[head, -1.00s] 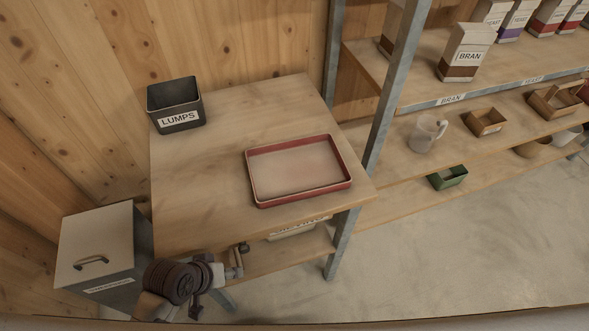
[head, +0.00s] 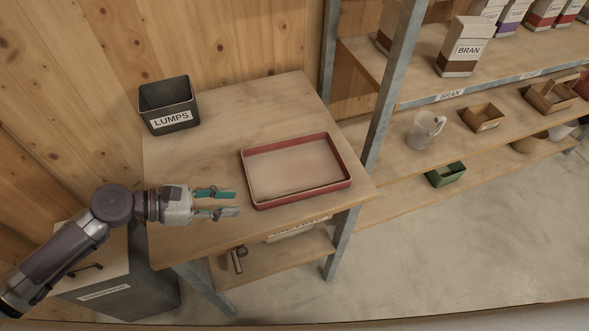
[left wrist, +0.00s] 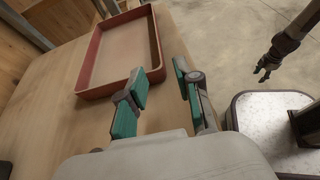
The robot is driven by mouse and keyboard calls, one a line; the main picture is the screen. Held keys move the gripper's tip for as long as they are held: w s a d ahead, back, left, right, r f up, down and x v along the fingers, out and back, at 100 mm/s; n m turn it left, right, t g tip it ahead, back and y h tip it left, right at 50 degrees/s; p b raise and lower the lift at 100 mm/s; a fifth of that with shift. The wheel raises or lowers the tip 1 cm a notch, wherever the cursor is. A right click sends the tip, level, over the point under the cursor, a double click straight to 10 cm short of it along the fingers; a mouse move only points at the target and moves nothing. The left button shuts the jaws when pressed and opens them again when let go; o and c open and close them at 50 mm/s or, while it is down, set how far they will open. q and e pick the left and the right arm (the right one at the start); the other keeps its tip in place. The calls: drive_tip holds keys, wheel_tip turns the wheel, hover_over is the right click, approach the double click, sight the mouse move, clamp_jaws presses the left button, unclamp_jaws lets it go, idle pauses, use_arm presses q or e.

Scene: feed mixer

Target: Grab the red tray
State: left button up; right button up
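The red tray (head: 345,183) lies flat on the wooden table, near its right edge. It is shallow, with a red rim and a pale, empty floor; its near corner also shows in the left wrist view (left wrist: 97,92). My left gripper (head: 236,202) is open and empty, just left of the tray and apart from it, with its green-padded fingers pointing at the tray's left side. In the left wrist view its fingers (left wrist: 162,82) are spread, with the tray beyond them. My right gripper (left wrist: 262,73) shows small in that view, off the table over the floor, its fingers apart.
A black bin labelled LUMPS (head: 170,106) stands at the table's back left. A metal shelf post (head: 383,105) rises close behind the tray's right side.

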use_arm(q)
drive_tip(key=p, duration=0.1)
approach(285, 198)
drive_tip(key=x, duration=0.4)
drive_tip(key=shift+d+f, duration=0.2)
drive_tip(key=shift+f, duration=0.25)
drive_tip(key=shift+w+d+f, duration=0.1)
drive_tip(key=shift+w+d, duration=0.1)
drive_tip(key=shift+d, duration=0.3)
drive_tip(key=p+x, duration=0.1)
drive_tip(key=x, duration=0.2)
drive_tip(key=shift+w+d, duration=0.2)
drive_tip(key=shift+d, duration=0.1)
drive_tip(key=shift+d+f, duration=0.25)
drive_tip(key=shift+d, duration=0.1)
clamp_jaws()
